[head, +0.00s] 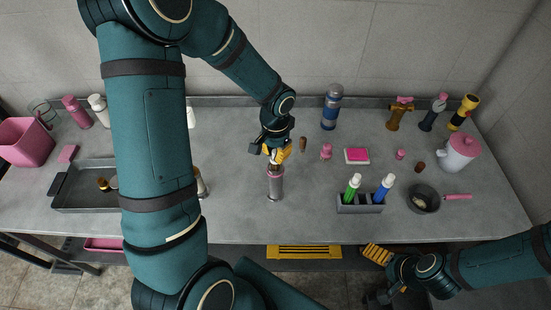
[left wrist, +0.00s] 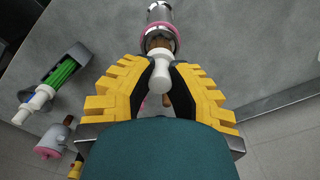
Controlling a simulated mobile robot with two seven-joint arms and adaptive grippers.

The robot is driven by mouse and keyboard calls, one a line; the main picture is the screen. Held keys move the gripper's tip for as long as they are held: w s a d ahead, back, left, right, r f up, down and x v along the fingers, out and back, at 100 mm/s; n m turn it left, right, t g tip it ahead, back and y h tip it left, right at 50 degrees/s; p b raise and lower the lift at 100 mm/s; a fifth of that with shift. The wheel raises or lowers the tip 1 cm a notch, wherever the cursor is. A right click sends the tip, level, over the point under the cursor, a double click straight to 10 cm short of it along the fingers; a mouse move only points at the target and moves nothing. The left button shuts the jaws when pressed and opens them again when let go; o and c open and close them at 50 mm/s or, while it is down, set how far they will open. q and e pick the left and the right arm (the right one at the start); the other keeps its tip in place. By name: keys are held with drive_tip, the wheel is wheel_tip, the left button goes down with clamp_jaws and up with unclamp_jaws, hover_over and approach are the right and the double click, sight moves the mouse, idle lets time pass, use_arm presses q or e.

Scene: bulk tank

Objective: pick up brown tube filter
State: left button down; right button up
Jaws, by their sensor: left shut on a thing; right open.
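The brown tube filter (left wrist: 160,62) appears as a brown piece with a white knob, at the mouth of a grey cylinder (left wrist: 158,14) with a pink ring. My left gripper (head: 277,156) is shut on it from above; in the left wrist view the yellow fingers (left wrist: 160,82) flank the white knob. The cylinder (head: 275,186) stands upright on the table directly below the fingers in the head view. How deep the filter sits in the cylinder is hidden. My right gripper (head: 374,275) is open and empty beyond the table's front edge.
A grey holder (head: 360,209) with green and blue tubes stands right of the cylinder. A dark pan (head: 423,198), white jug (head: 458,155) and pink box (head: 357,156) are further right. A blue bottle (head: 331,107) stands behind. A grey tray (head: 80,203) lies left.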

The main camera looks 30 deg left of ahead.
use_arm(q)
wheel_tip(320, 180, up, 14)
drive_tip(key=p, duration=0.1)
drive_tip(key=shift+r+p, duration=0.2)
drive_tip(key=shift+p, duration=0.15)
idle(0.4)
